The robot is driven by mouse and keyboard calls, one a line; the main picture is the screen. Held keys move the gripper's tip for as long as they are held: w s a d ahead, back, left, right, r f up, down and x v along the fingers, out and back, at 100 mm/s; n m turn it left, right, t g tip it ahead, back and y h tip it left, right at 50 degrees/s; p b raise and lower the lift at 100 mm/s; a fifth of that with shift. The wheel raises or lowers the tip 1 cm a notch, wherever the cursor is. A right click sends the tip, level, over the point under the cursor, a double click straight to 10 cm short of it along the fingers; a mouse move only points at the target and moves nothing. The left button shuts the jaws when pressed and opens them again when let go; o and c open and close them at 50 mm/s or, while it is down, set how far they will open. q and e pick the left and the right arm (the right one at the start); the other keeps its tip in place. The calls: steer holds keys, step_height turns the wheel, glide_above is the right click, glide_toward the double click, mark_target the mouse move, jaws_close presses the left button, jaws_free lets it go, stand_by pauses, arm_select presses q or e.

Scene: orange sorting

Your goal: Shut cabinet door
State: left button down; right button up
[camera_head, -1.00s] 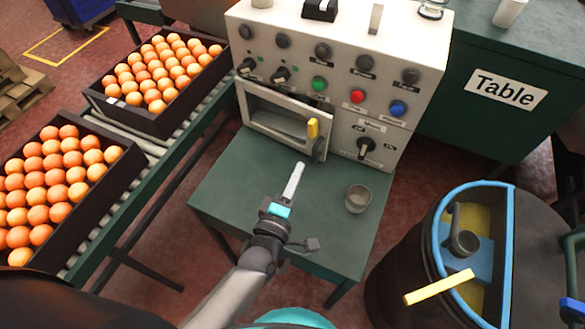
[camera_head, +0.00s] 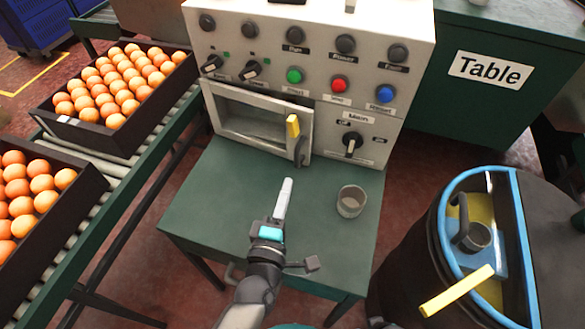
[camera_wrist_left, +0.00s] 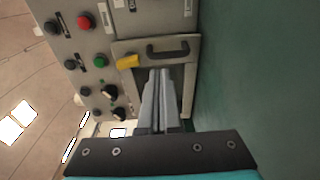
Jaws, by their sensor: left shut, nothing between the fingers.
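The cabinet door (camera_head: 261,146) is a grey frame around a window in the front of the white control unit, with a dark handle (camera_head: 299,151) and a yellow piece (camera_head: 293,125) at its right side. Its right side seems to stand slightly out from the panel; how far I cannot tell. My left gripper (camera_head: 287,183) is shut and empty above the green table, in front of and below the door, apart from it. In the left wrist view the fingers (camera_wrist_left: 161,72) point towards the door, its handle (camera_wrist_left: 168,48) and yellow piece (camera_wrist_left: 127,61). My right gripper is not in view.
A grey cup (camera_head: 351,201) stands on the green table (camera_head: 205,205), right of my gripper. Crates of oranges (camera_head: 85,135) sit on a conveyor at the left. A dark drum with a blue rim (camera_head: 518,215) stands at the right. The tabletop before the door is clear.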

mark_target(296, 157)
arm_select(q)
steer(key=b+x, duration=0.1)
steer(key=x, duration=0.4)
steer(key=shift+b+x, duration=0.3)
steer(key=shift+x, duration=0.55)
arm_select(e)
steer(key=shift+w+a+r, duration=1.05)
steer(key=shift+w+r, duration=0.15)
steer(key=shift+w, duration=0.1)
